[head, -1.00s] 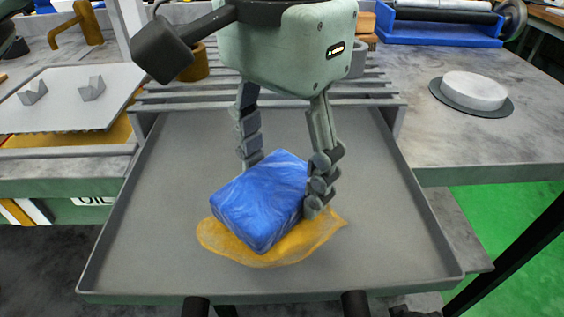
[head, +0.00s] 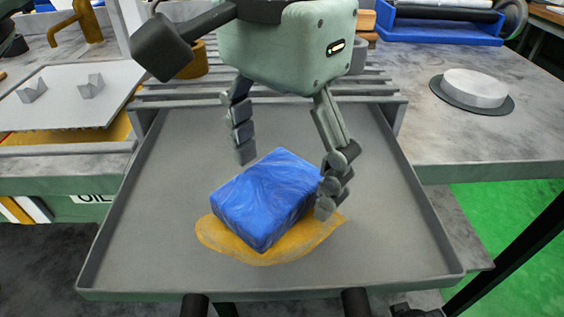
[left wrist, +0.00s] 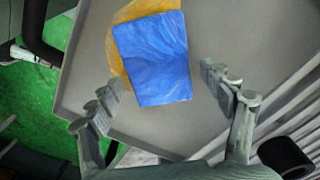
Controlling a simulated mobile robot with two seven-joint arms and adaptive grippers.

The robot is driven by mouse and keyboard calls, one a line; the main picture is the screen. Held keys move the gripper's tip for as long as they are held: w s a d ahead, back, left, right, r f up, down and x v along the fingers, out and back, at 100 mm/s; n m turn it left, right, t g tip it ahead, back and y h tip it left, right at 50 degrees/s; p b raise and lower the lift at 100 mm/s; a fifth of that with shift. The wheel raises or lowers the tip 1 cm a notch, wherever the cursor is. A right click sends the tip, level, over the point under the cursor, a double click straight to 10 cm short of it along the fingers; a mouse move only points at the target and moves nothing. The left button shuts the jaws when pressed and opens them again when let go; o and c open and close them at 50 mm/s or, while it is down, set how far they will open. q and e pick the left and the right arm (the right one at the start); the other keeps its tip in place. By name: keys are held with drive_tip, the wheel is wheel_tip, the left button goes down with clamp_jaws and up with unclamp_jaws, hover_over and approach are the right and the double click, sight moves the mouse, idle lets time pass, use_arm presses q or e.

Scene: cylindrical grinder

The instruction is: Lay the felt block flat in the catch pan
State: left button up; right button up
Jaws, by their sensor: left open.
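The blue felt block (head: 265,200) with pale streaks rests in the grey catch pan (head: 160,200), broad face up. It lies partly over a flat yellow-orange patch (head: 240,250) on the pan floor; I cannot tell whether it is perfectly level. My left gripper (head: 285,183) is open above the block, one finger behind it and one at its right side. My right gripper is not in view.
A slatted rack (head: 180,95) stands behind the pan. A pale round disc on a dark base (head: 475,90) sits on the right bench. A white plate with two small V-shaped pieces (head: 65,95) lies at left. The pan floor around the block is clear.

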sight(282, 175)
use_arm(q)
wheel_tip(282, 175, up, 12)
drive_tip(key=shift+p, duration=0.3)
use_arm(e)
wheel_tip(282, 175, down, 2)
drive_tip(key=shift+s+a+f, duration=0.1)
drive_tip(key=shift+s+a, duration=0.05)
use_arm(q)
drive_tip(key=shift+r, duration=0.1)
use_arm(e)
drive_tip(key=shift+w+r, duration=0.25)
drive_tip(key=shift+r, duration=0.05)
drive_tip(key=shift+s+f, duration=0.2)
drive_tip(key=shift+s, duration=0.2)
